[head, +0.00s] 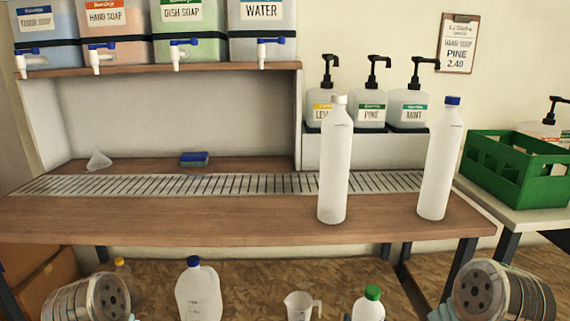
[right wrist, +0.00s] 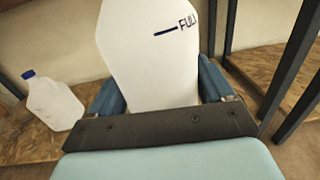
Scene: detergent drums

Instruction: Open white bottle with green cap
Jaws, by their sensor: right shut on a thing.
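The white bottle with the green cap (head: 370,305) shows at the bottom of the head view, in front of the table, its lower part cut off by the frame edge. In the right wrist view a white bottle body (right wrist: 150,55) marked "FULL" stands between the blue fingers of my right gripper (right wrist: 160,88), which is shut on it. This appears to be the same bottle; its cap is outside the wrist view. My right gripper is below the head view's edge. Only a link of my left arm shows at lower left; the left gripper is out of view.
Two tall white bottles, one white-capped (head: 333,165) and one blue-capped (head: 440,160), stand on the wooden table (head: 220,228). Below are a blue-capped jug (head: 198,290), also in the wrist view (right wrist: 50,105), and a measuring jug (head: 300,305). A green crate (head: 515,172) is right. The table's left front is clear.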

